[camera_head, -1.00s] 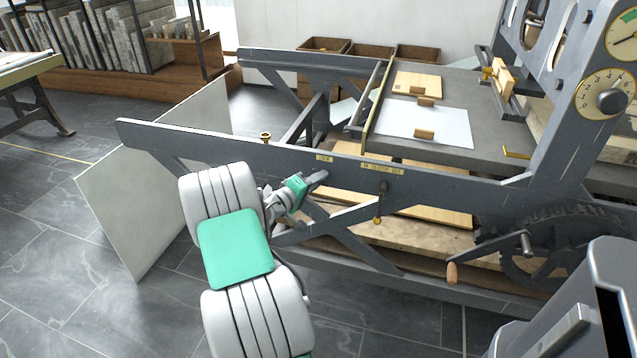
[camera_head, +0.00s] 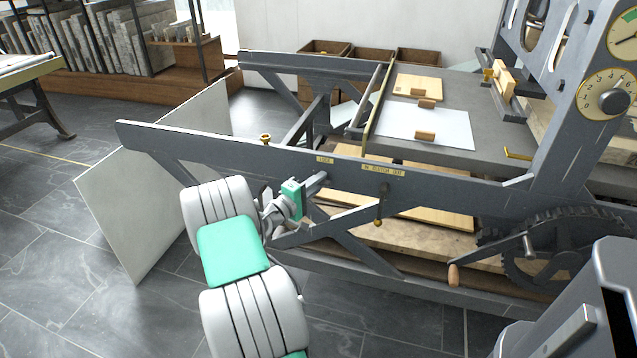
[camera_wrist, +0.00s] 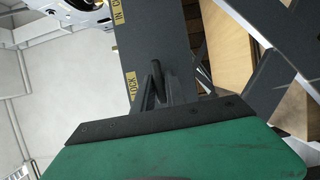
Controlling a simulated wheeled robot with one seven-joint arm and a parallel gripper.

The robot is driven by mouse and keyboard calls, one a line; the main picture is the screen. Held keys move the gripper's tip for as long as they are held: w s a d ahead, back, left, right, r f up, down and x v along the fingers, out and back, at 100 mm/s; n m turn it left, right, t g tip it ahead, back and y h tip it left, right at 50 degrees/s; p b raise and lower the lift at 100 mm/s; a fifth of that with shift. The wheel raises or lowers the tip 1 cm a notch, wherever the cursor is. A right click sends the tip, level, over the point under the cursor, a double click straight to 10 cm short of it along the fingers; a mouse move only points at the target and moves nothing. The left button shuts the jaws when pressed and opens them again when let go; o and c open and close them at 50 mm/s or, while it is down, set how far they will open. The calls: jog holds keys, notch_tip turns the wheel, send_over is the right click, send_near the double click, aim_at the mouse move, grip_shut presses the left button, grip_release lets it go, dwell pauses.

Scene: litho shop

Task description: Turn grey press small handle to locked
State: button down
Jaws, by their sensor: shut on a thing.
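The grey press (camera_head: 230,150) spans the head view, with my arm reaching its near side rail. My gripper (camera_head: 320,178) is at that rail, just below a small brass plate (camera_head: 325,160) that seems to read LOCK. In the wrist view, the small dark handle (camera_wrist: 157,82) stands out from the rail beside the LOCK plate (camera_wrist: 131,86). My gripper (camera_wrist: 160,98) is shut on this handle. In the head view the gripper hides the handle.
A clutch plate (camera_head: 384,169) and a hanging lever with a brass knob (camera_head: 379,220) are right of my gripper. A crank with a wooden grip (camera_head: 454,274) is farther right. A pale board (camera_head: 150,185) leans at the left. Grey floor is open at the front left.

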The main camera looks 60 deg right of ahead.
jog(key=c, duration=1.5)
grip_release()
jog(key=v, duration=0.7)
jog(key=shift+w+a, duration=0.1)
jog(key=shift+a, duration=0.3)
